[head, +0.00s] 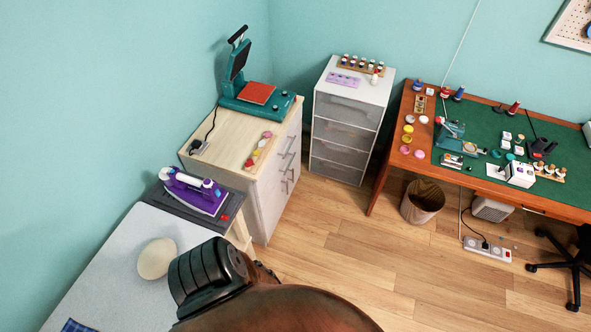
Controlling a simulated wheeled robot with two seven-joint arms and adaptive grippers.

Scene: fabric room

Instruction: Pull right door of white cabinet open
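The white cabinet (272,195) with a pale wooden top stands left of centre in the head view, against the teal wall. Its front faces right and shows at a steep angle. Several metal bar handles (287,163) show on this front. The right door (295,137) is the part farther from me, and it looks shut. The lower near part of the cabinet is partly hidden behind the table. Neither of my grippers is in view.
A heat press (258,100) stands on the cabinet. A table with a purple iron (195,190) is in front. A black ribbed and brown rounded shape (280,310), unclear what, fills the bottom. White drawers (342,135) and a bin (423,200) stand beyond clear wooden floor.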

